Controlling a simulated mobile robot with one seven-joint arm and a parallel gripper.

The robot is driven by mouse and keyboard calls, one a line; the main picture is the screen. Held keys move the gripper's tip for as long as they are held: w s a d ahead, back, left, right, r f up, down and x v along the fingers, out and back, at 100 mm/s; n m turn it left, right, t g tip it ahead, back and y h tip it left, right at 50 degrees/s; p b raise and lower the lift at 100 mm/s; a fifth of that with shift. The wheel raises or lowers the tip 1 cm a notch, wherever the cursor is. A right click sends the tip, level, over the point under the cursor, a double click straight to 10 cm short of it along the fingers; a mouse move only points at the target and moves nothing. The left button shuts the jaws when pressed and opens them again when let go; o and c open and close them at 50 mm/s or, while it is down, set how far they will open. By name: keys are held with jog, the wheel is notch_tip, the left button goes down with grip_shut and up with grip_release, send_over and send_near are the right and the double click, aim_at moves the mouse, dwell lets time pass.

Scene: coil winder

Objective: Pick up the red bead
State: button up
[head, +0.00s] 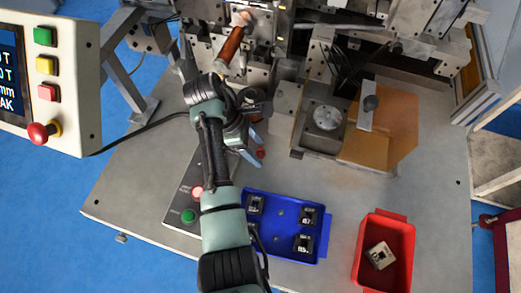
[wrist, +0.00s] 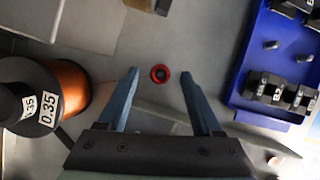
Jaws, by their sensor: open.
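The red bead (wrist: 160,74) is a small red ring with a dark centre, lying on the grey table plate. In the wrist view it lies midway between the tips of my gripper (wrist: 160,75), with clear space on both sides. In the head view the red bead (head: 261,153) shows just right of my gripper (head: 256,146), partly crowded by the fingers. My gripper is open and empty, its two blue fingers pointing down towards the table. The height of the fingertips above the plate is hard to judge.
A blue tray (head: 320,223) with several black parts stands close to the right of the bead. A red bin (head: 408,238) holds one part. A copper wire spool (wrist: 70,88) is left of my fingers. A button box (head: 172,214) lies beside my arm.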

aim_at(256, 151)
grip_shut()
jog(key=shift+r, duration=0.1)
notch_tip(256, 151, up, 10)
jog(key=p, duration=0.3)
dwell(0.3)
